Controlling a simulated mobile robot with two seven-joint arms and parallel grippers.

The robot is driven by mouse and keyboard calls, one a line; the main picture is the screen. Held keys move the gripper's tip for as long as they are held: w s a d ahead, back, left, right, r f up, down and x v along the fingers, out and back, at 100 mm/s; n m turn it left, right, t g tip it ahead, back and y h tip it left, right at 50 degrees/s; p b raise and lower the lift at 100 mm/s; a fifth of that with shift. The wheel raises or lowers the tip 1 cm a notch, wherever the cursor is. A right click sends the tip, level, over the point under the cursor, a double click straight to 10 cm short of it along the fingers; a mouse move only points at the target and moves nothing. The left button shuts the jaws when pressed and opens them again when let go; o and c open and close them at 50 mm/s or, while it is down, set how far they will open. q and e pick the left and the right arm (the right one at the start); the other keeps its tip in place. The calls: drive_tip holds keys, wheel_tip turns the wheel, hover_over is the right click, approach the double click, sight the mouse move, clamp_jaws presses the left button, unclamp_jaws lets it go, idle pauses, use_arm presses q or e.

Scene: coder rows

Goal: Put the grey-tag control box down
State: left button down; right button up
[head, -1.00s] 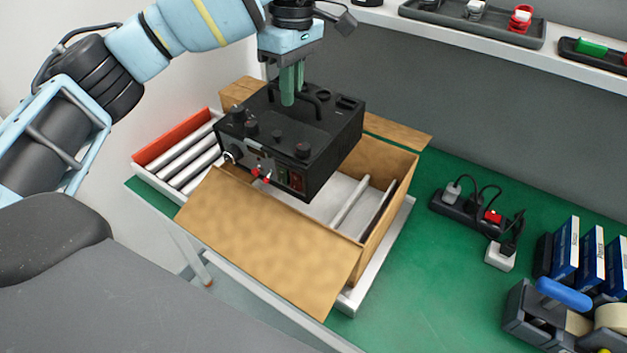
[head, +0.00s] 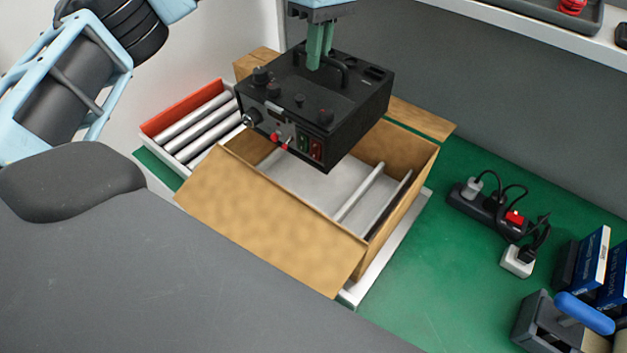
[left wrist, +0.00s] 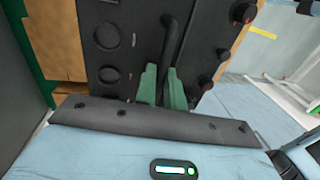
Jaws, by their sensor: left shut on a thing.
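The black control box (head: 315,105) hangs above the open cardboard carton (head: 270,222) in the head view. In the left wrist view the green fingers (left wrist: 163,88) close around the black handle of the box (left wrist: 140,40). The carton's flaps are folded out, and a divider (head: 360,192) stands inside at its right. My right gripper is not in view.
The carton stands on a roller conveyor (head: 195,122) with a red end plate. To its right, the green bench (head: 440,270) has a power strip (head: 490,210), a white plug, blue boxes and a tape dispenser (head: 560,320). A shelf (head: 480,22) runs behind.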

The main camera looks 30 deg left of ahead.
sight(320, 72)
use_arm(q)
drive_tip(key=shift+r, duration=0.3)
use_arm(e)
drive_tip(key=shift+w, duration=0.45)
